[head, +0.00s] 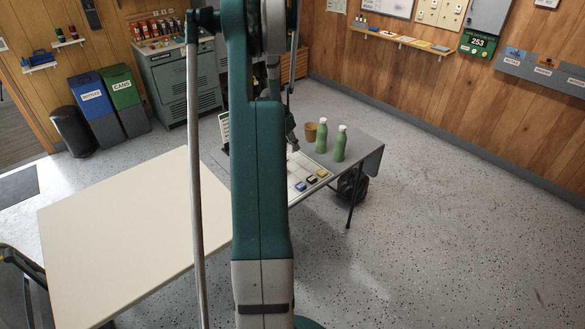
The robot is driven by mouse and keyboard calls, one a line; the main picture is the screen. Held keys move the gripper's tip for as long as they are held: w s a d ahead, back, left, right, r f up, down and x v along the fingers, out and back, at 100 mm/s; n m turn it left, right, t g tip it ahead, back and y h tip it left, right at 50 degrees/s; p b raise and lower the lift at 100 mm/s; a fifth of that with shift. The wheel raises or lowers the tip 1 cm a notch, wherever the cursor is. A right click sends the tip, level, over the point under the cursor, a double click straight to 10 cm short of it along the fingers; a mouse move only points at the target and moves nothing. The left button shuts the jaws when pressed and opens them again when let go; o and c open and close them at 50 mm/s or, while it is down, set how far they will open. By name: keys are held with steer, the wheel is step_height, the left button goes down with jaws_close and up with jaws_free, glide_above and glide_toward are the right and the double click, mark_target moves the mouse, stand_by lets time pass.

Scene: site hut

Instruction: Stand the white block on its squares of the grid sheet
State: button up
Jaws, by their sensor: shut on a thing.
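The pale grid sheet (296,166) lies on the small grey table, its left part hidden behind my arm. Blue, black and yellow blocks stand along its near right edge: the blue block (300,186), the black block (312,180) and the yellow block (323,173). My gripper (293,143) shows only as a dark part beside my arm, over the far side of the sheet. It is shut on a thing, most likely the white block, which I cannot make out. Its height above the sheet cannot be told.
Two green bottles (322,136) (340,143) and a brown cup (311,131) stand on the grey table (366,158), right of and behind the sheet. An upright sign (224,130) stands at its left. A large cream table (130,235) fills the left foreground, its top bare.

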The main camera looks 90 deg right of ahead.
steer(key=shift+f+b, duration=0.4)
steer(key=shift+f, duration=2.7)
steer(key=shift+f, duration=0.15)
steer(key=shift+f, duration=1.75)
steer(key=shift+f+b, duration=0.15)
steer(key=shift+b, duration=0.2)
steer(key=o, duration=0.9)
steer(key=shift+r, duration=0.2)
steer(key=shift+p+v, duration=0.8)
steer(key=shift+v, duration=5.2)
